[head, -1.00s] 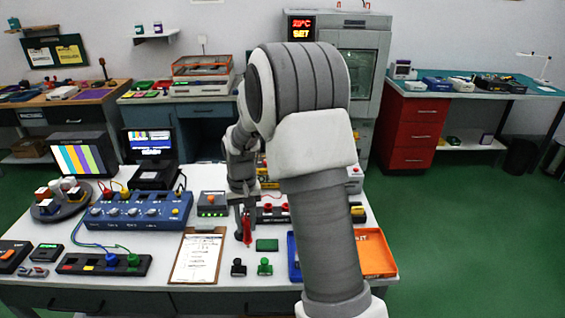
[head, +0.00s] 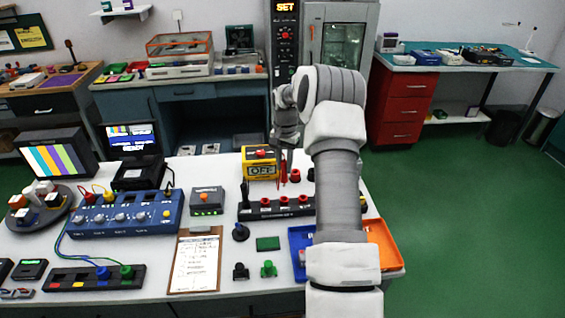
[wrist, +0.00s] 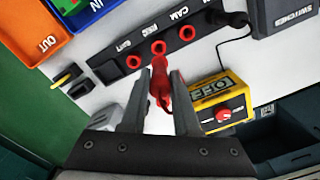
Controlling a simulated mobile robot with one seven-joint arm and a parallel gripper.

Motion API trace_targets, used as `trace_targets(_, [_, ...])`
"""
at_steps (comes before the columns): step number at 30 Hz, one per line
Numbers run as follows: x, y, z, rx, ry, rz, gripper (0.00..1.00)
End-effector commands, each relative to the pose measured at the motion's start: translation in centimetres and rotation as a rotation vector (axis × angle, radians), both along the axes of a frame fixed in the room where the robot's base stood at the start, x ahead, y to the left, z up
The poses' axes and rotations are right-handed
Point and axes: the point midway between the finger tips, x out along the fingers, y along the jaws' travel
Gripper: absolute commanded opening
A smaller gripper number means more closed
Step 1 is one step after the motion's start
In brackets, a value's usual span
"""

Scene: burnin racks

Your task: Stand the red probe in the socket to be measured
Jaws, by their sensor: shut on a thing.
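My gripper (head: 284,160) is shut on the red probe (head: 282,174), which hangs roughly upright above the table. In the wrist view the red probe (wrist: 160,84) sits between the two fingers of my gripper (wrist: 163,78), its lower end near a middle red socket (wrist: 158,48); I cannot tell that it touches. The black socket strip (head: 255,213) has several red sockets in a row, with small labels upside down in the wrist view. A dark plug stands at one end of it. The yellow meter (head: 259,172) reads OFF; its red knob shows in the wrist view (wrist: 223,114).
A grey switch box (head: 206,201) stands left of the strip. Blue (head: 297,240) and orange (head: 386,246) trays lie to the right, partly behind my arm. A dark round-based piece (head: 240,232), a green block (head: 268,244) and a clipboard (head: 195,262) lie in front.

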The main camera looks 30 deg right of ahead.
Motion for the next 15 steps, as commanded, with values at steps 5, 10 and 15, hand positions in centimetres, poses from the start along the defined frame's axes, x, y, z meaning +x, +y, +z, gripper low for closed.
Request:
trace_targets(5, [0.0, 0.0, -1.5, 0.000, 0.000, 0.000, 0.00])
trace_targets(10, [0.0, 0.1, -3.2, 0.001, 0.001, 0.001, 0.00])
trace_targets(15, [0.0, 0.1, -4.5, 0.001, 0.001, 0.002, 0.00])
